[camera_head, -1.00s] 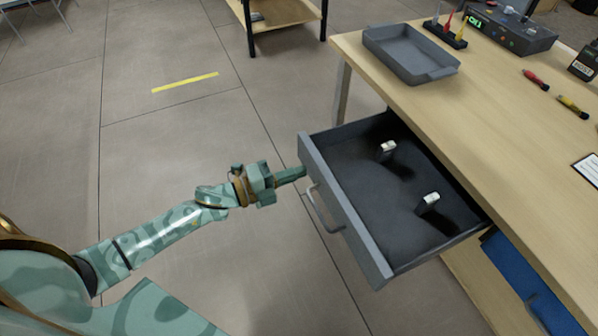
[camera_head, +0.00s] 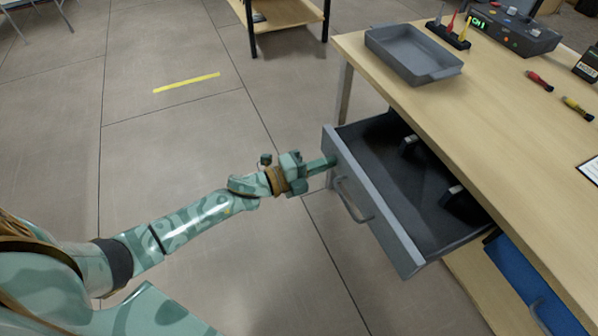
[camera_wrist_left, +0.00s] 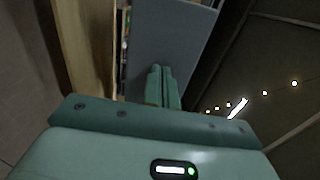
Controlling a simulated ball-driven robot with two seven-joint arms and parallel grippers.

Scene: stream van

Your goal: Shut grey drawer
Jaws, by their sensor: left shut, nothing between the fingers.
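The grey drawer (camera_head: 377,208) sticks out from under the wooden workbench, partly open. A bar handle (camera_head: 352,200) is on its front panel. My left gripper (camera_head: 331,161) is shut and empty, with its fingertips at the drawer front near its far end, to the far side of the handle. In the left wrist view, the shut fingers (camera_wrist_left: 161,86) point at the grey front panel (camera_wrist_left: 170,38); they look to be against it, though exact contact is hard to tell. My right gripper is not in view.
Two small objects lie in the drawer, one (camera_head: 408,146) near the bench edge. A blue drawer (camera_head: 530,285) sits below at right. A grey tray (camera_head: 412,55) and tools stand on the bench top (camera_head: 480,130). The floor left of the drawer is clear.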

